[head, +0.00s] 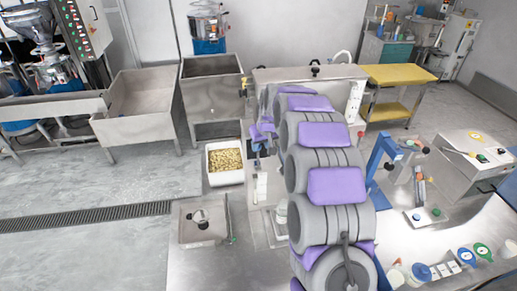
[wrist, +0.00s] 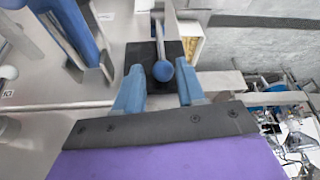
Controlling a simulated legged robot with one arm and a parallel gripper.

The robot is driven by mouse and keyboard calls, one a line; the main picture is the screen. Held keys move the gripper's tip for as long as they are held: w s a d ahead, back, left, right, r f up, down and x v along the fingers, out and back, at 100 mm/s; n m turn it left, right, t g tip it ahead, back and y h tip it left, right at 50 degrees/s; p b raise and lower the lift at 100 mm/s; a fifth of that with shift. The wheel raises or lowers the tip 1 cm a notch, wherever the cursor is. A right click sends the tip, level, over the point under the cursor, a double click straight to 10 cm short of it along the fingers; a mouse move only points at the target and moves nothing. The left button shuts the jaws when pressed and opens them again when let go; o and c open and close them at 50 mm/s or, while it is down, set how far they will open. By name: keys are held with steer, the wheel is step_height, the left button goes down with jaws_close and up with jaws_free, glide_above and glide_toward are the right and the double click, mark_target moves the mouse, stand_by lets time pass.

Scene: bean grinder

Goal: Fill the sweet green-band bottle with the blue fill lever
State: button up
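My gripper (wrist: 160,92) shows in the wrist view with its two blue fingers apart, one on each side of a blue ball knob (wrist: 162,70) on a metal rod. The knob looks like the blue fill lever's end; I cannot tell whether a finger touches it. In the head view my gripper (head: 262,132) is small beside the steel machine, and the knob is not clear there. White containers (head: 396,276) stand at the lower right of the head view. I cannot pick out the sweet green-band bottle among them.
A white tub of pale pieces (head: 225,163) stands left of my arm, with a steel box (head: 203,220) in front. A blue frame (head: 383,150) and a steel machine (head: 470,160) stand to the right. Blue (head: 463,255) and green (head: 482,250) discs lie at lower right.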

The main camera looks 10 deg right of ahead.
mark_target(260, 147)
steer(key=x, duration=0.3)
steer(key=shift+w+f, duration=0.15)
steer(key=shift+f, duration=0.15)
steer(key=shift+w+a+f, duration=0.2)
steer(key=shift+a+f, duration=0.1)
steer(key=shift+f, duration=0.1)
steer(key=shift+d, duration=0.15)
jaws_close()
